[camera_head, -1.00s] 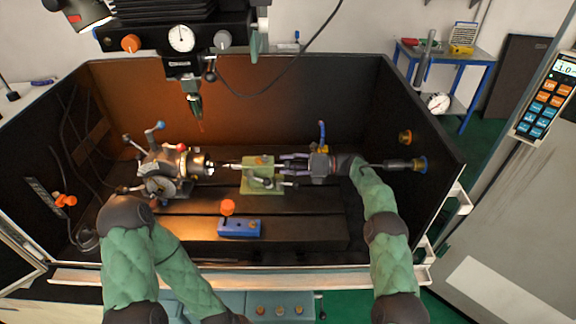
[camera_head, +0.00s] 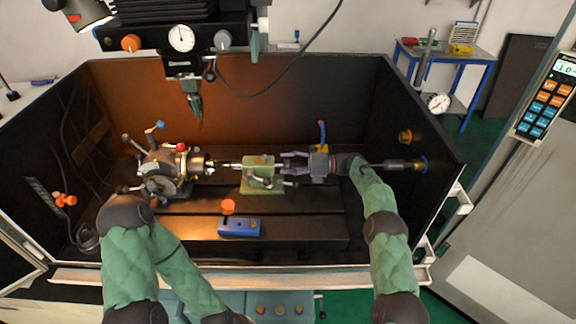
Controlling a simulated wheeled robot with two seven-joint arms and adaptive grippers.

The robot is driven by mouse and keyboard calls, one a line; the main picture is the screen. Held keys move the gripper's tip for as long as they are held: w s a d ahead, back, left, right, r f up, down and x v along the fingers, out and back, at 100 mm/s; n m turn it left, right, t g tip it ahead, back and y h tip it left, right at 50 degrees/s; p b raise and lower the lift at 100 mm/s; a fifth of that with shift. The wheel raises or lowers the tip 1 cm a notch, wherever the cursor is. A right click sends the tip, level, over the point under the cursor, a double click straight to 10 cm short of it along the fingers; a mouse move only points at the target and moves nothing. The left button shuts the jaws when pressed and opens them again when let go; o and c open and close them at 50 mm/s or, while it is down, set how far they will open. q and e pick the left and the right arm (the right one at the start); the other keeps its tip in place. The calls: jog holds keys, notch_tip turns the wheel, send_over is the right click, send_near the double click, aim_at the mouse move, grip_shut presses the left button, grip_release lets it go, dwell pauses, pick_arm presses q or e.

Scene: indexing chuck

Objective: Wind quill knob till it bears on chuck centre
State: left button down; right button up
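The indexing head's chuck (camera_head: 196,166) faces right on the machine bed. A thin pointed centre (camera_head: 228,165) lies between the chuck and the green tailstock (camera_head: 258,185). Whether its tip touches the chuck centre is too small to tell. My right gripper (camera_head: 286,163) is at the tailstock's right end, its fingers pointing left. The fingers stand apart at the quill knob's end. The knob is not clearly visible, so I cannot tell if they grip it. My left arm folds down at the lower left; its gripper is not in view.
A blue block with an orange knob (camera_head: 228,207) sits on the bed in front. A small lever lies just below my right fingers. A drill-like spindle (camera_head: 195,105) hangs above. Dark walls (camera_head: 420,190) enclose the bed. A control pendant (camera_head: 548,100) is at right.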

jog(key=shift+d, duration=0.1)
jog(key=d, duration=0.7)
jog(key=shift+d, duration=0.15)
dwell(0.4)
jog(key=shift+s+f, duration=0.1)
jog(key=shift+f, duration=0.05)
